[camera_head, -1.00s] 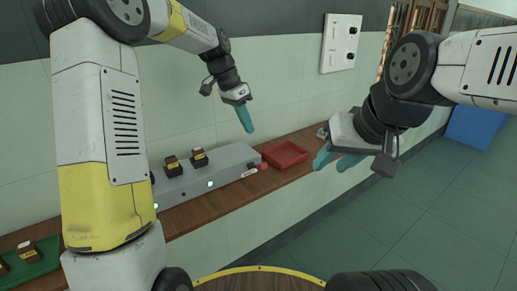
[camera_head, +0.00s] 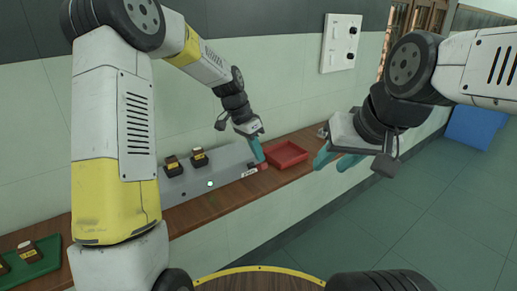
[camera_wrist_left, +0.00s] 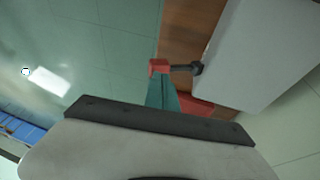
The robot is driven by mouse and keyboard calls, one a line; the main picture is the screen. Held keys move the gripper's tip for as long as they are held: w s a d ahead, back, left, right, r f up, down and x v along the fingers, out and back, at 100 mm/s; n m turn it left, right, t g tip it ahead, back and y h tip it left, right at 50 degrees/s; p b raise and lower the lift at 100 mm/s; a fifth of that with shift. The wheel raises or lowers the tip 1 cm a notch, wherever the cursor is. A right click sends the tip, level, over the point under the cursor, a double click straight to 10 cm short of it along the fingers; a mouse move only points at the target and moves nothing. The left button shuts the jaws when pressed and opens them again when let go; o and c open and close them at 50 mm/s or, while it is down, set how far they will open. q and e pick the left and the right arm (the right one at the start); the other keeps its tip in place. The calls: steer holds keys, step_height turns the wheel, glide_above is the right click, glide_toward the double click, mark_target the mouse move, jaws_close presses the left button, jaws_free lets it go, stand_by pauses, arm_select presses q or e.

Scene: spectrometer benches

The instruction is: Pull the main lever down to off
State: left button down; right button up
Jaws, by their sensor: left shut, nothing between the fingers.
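The lever has a red grip (camera_wrist_left: 159,66) on a dark shaft (camera_wrist_left: 186,68) that comes out of the end of the grey spectrometer box (camera_wrist_left: 248,50). In the head view the box (camera_head: 228,171) lies on the wooden bench and the red grip (camera_head: 264,168) shows small at its right end. My left gripper (camera_head: 261,161) is shut and empty, its teal fingertips right at the red grip; I cannot tell whether they touch. In the wrist view the fingertips (camera_wrist_left: 161,82) overlap the grip's lower edge. My right gripper (camera_head: 337,161) is open and empty, over the floor side.
A red tray (camera_head: 287,153) sits on the bench just right of the lever. Brown bottles (camera_head: 198,157) stand on the box. A green tray (camera_head: 38,262) holds others at lower left. A white panel with black knobs (camera_head: 341,43) is on the wall.

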mark_target(266, 168)
arm_select(q)
steer(key=shift+s+d+f+t+y, duration=0.65)
steer(key=shift+s+f+t+y, duration=0.2)
steer(key=shift+t, duration=0.25)
steer(key=shift+s+f, duration=0.15)
steer(key=shift+f, duration=0.05)
steer(key=f, duration=0.2)
steer(key=s+d+f, duration=0.1)
steer(key=shift+s, duration=0.1)
steer(key=shift+r, duration=0.1)
steer(key=shift+r, duration=0.65)
